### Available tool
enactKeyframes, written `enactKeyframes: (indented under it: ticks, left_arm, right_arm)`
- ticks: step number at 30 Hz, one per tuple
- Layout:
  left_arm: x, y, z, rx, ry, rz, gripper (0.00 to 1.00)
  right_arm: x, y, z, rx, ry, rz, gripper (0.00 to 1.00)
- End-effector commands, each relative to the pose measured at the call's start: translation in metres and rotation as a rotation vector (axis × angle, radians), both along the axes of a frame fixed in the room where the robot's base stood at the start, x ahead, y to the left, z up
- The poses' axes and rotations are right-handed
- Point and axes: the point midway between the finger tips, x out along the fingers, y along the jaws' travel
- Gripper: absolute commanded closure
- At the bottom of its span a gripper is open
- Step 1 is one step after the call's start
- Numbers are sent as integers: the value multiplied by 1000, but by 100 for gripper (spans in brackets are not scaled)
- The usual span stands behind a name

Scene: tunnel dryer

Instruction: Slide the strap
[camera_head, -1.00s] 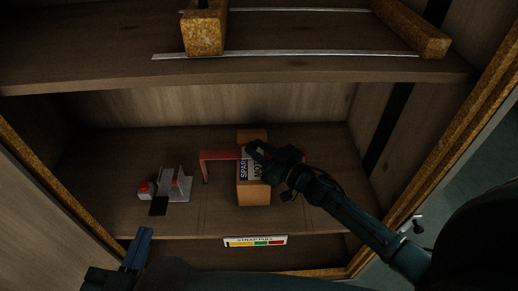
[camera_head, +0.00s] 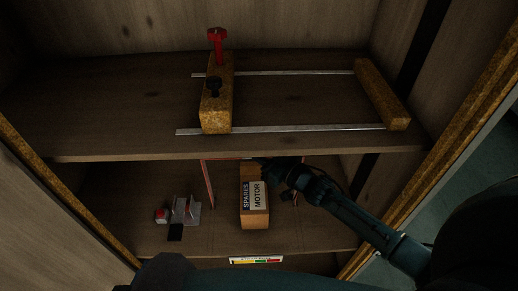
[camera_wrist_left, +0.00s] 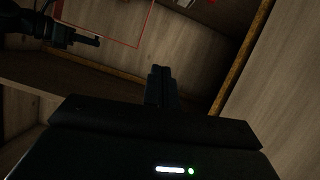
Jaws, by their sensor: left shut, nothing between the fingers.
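A thin red band (camera_head: 208,184), which may be the strap, shows on the lower shelf left of the brown box (camera_head: 254,218) marked SPARES MOTOR. A thin red line (camera_wrist_left: 140,28) also shows in the left wrist view. My right gripper (camera_head: 262,164) reaches in at the top of the box. The upper shelf edge and its dark colour hide its fingers, and I cannot tell whether it touches the box or band. My left gripper (camera_wrist_left: 159,72) is shut and empty in the left wrist view, with a wooden panel beyond it. Its fingers are out of the head view.
The upper shelf (camera_head: 100,145) overhangs the lower one. On it are a wooden block (camera_head: 214,112) with a red knob, two metal rails (camera_head: 290,128) and a wooden bar (camera_head: 382,95). A small metal bracket (camera_head: 188,208) stands left of the box. A coloured label (camera_head: 256,260) marks the front edge.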

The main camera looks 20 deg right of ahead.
Motion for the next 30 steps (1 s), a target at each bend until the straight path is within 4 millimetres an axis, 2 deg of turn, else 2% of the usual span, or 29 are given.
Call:
enactKeyframes:
  ticks: [1, 3, 17, 18, 25, 30]
  left_arm:
    - [2, -2, 4, -1, 13, -4, 100]
    - [2, -4, 1, -2, 30, -9, 100]
    - [3, -6, -3, -4, 46, -14, 100]
    - [3, -6, -3, -4, 46, -14, 100]
    - [3, -6, -3, -4, 45, -14, 100]
    - [3, -6, -3, -4, 44, -14, 100]
  right_arm:
    - [1, 0, 11, 2, -5, 1, 100]
    - [1, 0, 14, 1, -5, 1, 100]
    - [1, 0, 16, 0, -6, 0, 100]
    - [1, 0, 16, 0, -6, 0, 74]
    - [0, 0, 14, -1, -3, 0, 55]
    - [0, 0, 14, 0, -1, 0, 55]
